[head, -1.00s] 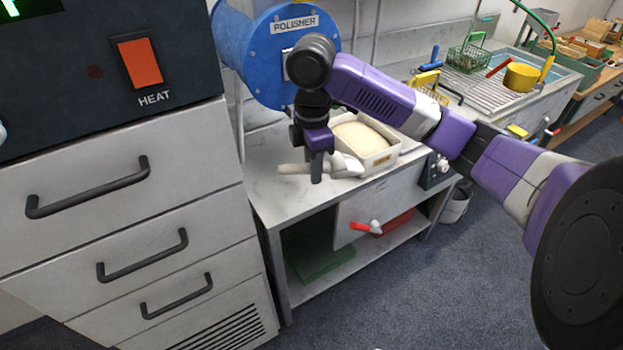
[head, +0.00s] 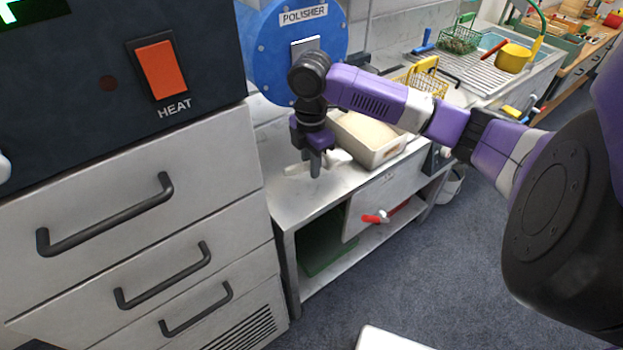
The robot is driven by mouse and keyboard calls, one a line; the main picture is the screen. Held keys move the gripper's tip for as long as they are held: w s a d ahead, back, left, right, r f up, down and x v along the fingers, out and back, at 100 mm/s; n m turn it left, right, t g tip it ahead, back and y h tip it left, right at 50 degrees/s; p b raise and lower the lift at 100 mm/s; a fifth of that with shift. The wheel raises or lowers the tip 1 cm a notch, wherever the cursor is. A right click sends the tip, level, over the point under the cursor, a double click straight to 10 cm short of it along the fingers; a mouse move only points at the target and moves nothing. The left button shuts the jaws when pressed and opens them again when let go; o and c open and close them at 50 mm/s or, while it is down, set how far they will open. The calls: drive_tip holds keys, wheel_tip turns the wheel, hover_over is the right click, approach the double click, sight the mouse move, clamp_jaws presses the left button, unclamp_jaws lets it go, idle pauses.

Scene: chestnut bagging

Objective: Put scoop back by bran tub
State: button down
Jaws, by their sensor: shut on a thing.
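My gripper (head: 315,168) is over the steel counter (head: 272,160), pointing down and shut on the white scoop. The scoop (head: 293,169) sticks out on both sides of the fingers, with its middle hidden behind them. It is low at the counter; I cannot tell whether it touches the top. The bran tub (head: 388,158), a pale rectangular tub filled with beige bran, stands on the counter just right of the gripper. My arm hides part of its back edge.
The blue polisher drum (head: 275,60) is behind the gripper. A drawer unit with a heat switch (head: 161,67) stands at left. A yellow basket (head: 428,80) and a sink area with a yellow pot (head: 513,57) lie further right. The counter's front strip is clear.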

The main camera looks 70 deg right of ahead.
sight(312, 190)
drive_tip(key=shift+f, duration=3.05)
drive_tip(key=shift+f, duration=0.15)
drive_tip(key=c, duration=1.3)
unclamp_jaws()
wheel_tip(312, 190, up, 12)
drive_tip(key=shift+r+b, duration=0.2)
drive_tip(key=shift+b, duration=0.25)
